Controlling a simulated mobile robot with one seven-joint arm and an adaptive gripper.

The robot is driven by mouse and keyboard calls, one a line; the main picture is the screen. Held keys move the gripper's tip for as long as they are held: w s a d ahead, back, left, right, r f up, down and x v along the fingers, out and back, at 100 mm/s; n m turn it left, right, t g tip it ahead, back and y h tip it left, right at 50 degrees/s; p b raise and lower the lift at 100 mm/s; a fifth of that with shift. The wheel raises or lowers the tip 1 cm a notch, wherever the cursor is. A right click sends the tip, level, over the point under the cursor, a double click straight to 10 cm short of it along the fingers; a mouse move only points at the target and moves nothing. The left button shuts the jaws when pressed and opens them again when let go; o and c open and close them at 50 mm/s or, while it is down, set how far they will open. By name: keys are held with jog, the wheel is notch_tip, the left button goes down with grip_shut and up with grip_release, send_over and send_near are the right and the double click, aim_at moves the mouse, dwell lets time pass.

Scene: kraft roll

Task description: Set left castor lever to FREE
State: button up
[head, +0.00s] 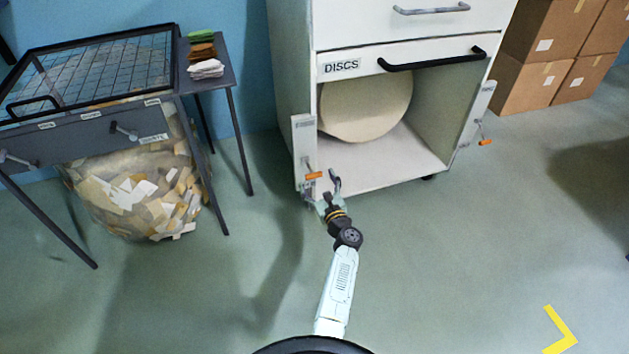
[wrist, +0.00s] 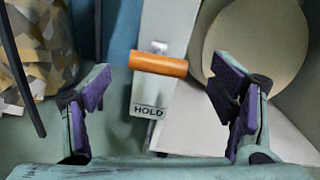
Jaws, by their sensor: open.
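The left castor lever has an orange handle (head: 313,175) and sits on a white plate (head: 304,138) at the cabinet's front left corner. In the wrist view the orange handle (wrist: 158,65) lies crosswise, slightly tilted, above a label reading HOLD (wrist: 148,111). My gripper (head: 322,196) is at the lower left corner of the cabinet, close to the lever. In the wrist view my gripper (wrist: 165,95) is open, with one purple-padded finger on each side of the lever and a gap to the handle on both sides. I see no FREE label.
The white cabinet (head: 292,70) has an open bay labelled DISCS holding a large pale disc (head: 366,108). A right lever (head: 485,142) is on the other corner. A clear waste bag (head: 135,190) under a dark table stands left. Boxes (head: 540,80) stand right. Floor in front is clear.

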aim_at(309, 167)
jog(key=shift+b+x, duration=0.35)
jog(key=shift+x, duration=1.05)
jog(key=shift+c, duration=0.3)
